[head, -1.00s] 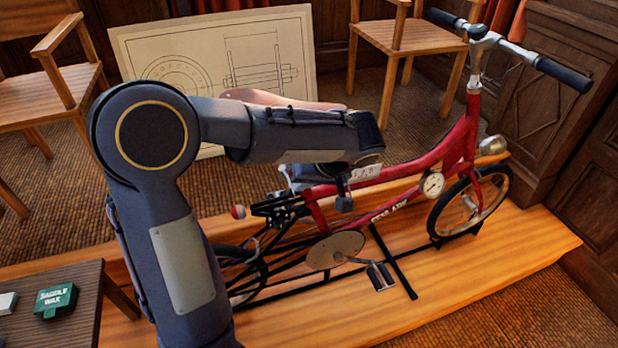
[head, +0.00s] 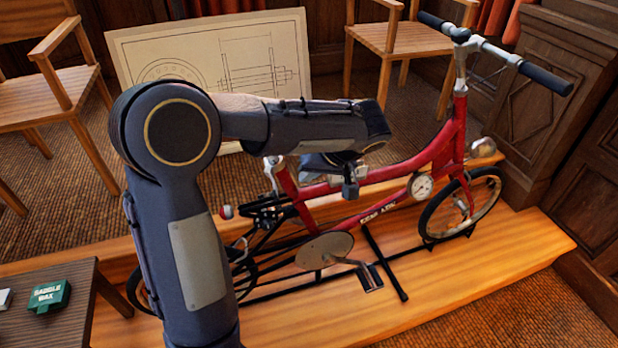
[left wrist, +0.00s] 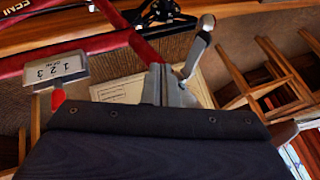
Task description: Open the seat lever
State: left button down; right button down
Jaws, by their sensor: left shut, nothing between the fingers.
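The red bicycle (head: 445,150) stands on a wooden platform. In the head view, the seat post area (head: 273,168) shows only partly below my forearm, and the seat is mostly hidden. My left gripper (head: 349,189) is shut and empty, above the red frame and to the right of the seat post. It is apart from the lever. My right gripper is not in view.
A counter box (left wrist: 55,68) is near the red tube. The bicycle has handlebars (head: 492,50), a dial (head: 421,186) and a pedal (head: 370,277). A drawing board (head: 215,50) and wooden chairs stand behind. A dark table (head: 60,318) with a green saddle wax block (head: 50,296) is at lower left.

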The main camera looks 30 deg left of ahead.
pick_arm(q)
jog(key=v, duration=0.9)
jog(key=shift+r, duration=0.4)
